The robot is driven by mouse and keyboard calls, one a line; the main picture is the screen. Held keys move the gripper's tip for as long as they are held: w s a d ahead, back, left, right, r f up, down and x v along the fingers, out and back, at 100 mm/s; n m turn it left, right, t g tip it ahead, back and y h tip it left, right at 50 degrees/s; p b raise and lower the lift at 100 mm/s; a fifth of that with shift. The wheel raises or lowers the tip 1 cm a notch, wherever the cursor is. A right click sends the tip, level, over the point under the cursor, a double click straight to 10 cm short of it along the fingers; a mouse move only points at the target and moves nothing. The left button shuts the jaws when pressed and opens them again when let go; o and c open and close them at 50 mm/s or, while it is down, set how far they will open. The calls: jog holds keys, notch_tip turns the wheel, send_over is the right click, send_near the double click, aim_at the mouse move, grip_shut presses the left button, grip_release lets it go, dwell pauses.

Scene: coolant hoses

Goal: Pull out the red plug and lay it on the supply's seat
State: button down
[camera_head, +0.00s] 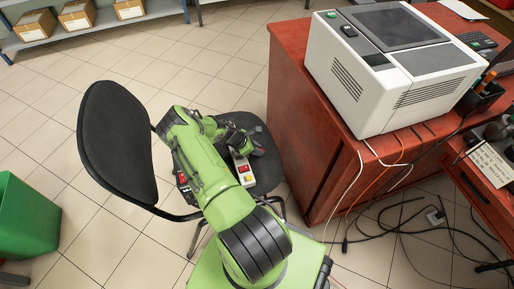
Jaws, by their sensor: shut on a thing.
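My green arm reaches over the black chair seat (266,176). My dark gripper (247,150) is low over the seat, partly hidden by the arm. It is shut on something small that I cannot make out. A pale narrow block (240,160) lies on the seat, right beside the gripper. It carries a small red part (243,169) and a yellowish part below it. I cannot tell whether the red part is the red plug, or whether the gripper touches it. I cannot make out the supply's seat for certain.
The chair's black backrest (118,140) stands left of my arm. A red desk (302,120) with a large white machine (390,65) is on the right. Loose cables (385,228) lie on the floor at the lower right. A green bin (25,218) is at the left; tiled floor is open behind.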

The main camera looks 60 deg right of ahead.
jog(key=shift+f, duration=0.2)
jog(key=c, duration=0.9)
grip_release()
jog(key=shift+c, duration=0.2)
jog(key=p+v, duration=0.5)
jog(key=v, duration=1)
jog(key=shift+w+a+r, duration=0.2)
jog(key=shift+w+r, duration=0.05)
jog(key=shift+r, duration=0.05)
